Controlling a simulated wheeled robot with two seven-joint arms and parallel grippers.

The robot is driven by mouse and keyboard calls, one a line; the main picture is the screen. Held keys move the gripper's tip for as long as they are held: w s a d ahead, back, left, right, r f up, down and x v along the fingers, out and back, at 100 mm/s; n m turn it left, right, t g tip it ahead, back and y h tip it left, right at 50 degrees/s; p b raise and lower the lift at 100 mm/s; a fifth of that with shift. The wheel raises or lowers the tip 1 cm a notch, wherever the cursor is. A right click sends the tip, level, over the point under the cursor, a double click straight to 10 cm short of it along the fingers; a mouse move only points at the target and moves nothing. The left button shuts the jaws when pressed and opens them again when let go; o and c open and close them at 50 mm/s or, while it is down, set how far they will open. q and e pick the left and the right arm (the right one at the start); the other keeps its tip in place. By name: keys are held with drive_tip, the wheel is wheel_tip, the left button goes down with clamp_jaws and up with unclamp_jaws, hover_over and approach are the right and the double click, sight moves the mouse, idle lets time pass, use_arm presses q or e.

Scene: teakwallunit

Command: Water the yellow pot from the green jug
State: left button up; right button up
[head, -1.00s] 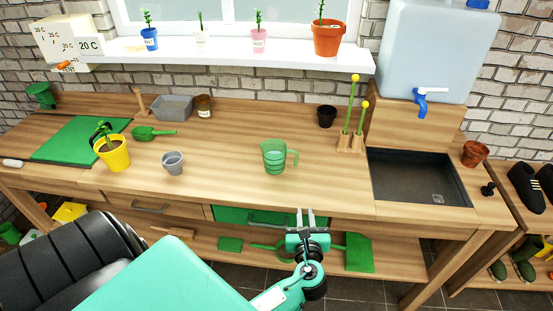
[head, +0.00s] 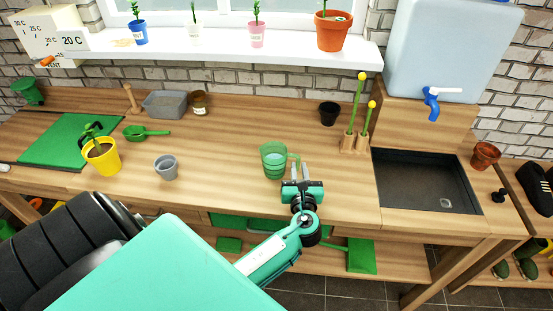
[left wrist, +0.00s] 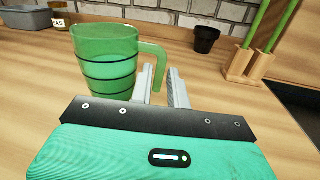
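The green jug (head: 273,161) is translucent and stands upright on the wooden worktop, its handle to the right. In the left wrist view the jug (left wrist: 105,62) shows dark rings, and its handle points towards my fingers. My left gripper (head: 301,172) is open with a gap between its fingers, which are right at the handle. In the left wrist view the fingertips (left wrist: 162,78) lie by the handle's lower part; whether they touch it I cannot tell. The yellow pot (head: 103,163) holds soil and a drooping plant and stands at the left. My right gripper is not in view.
A small grey pot (head: 166,170) stands between the yellow pot and the jug. A green scoop (head: 146,133) lies behind. Wooden blocks with green-yellow sticks (head: 355,143) and a dark sink (head: 425,182) are to the right. The worktop between grey pot and jug is clear.

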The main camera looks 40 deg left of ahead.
sight(299, 162)
use_arm(q)
drive_tip(key=shift+w+a+r+p, duration=0.15)
drive_tip(key=shift+w+a+p, duration=0.15)
drive_tip(key=shift+w+a, duration=0.15)
drive_tip(key=p+x, duration=0.1)
drive_tip(key=x, duration=0.2)
drive_tip(key=shift+w+a, duration=0.1)
drive_tip(key=shift+w, duration=0.2)
drive_tip(key=shift+w+a, duration=0.25)
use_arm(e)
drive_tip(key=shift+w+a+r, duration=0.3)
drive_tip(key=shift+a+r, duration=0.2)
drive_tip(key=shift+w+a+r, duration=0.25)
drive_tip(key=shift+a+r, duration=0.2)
use_arm(q)
drive_tip(key=shift+c, duration=0.5)
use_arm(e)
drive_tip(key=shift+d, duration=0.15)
use_arm(q)
clamp_jaws()
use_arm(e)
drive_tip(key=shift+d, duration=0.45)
